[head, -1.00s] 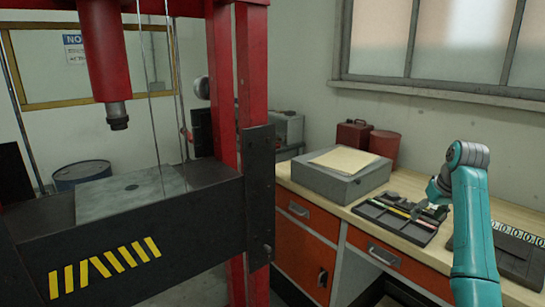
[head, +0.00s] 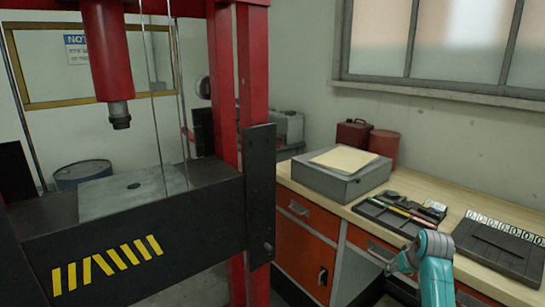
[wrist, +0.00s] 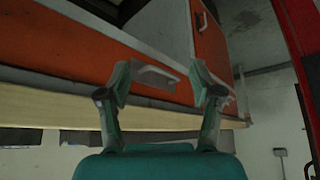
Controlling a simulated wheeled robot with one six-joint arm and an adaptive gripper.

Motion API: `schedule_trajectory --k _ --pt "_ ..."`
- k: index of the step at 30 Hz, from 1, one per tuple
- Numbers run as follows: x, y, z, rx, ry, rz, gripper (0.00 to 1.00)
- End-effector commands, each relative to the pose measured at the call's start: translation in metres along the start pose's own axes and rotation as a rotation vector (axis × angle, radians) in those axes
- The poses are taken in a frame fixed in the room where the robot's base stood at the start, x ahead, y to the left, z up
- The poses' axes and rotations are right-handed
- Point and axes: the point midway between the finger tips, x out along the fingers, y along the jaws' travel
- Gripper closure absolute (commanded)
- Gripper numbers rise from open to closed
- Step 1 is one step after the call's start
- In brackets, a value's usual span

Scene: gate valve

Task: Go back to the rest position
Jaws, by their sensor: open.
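My gripper (wrist: 162,78) shows in the wrist view with its two teal fingers spread apart. Nothing is between the fingers. Behind them are the orange drawer fronts and the pale edge of the workbench, seen upside down. In the head view my teal arm is at the lower right, in front of the bench, but I cannot make out the fingers there. No gate valve can be made out in either view.
The wooden workbench (head: 455,203) holds a grey box (head: 340,180), a tool tray (head: 400,215) and a dark flat case (head: 500,245). A red press frame (head: 252,90) with a black bed (head: 200,225) stands at left. A barrel (head: 80,172) is behind it.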

Motion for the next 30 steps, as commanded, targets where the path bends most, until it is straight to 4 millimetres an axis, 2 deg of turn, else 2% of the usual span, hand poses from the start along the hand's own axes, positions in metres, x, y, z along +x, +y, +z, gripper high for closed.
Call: schedule_trajectory --k 1,6,15,23,30 --pt "0.015 -0.009 0.021 0.000 0.010 0.000 0.35" --pt "0.051 -0.033 0.076 0.007 0.064 0.010 0.35" --pt "0.084 -0.073 0.180 0.012 0.160 0.024 0.35" --pt "0.085 -0.105 0.270 0.014 0.245 0.031 0.35" --pt "0.062 -0.130 0.348 0.013 0.324 0.034 0.35"
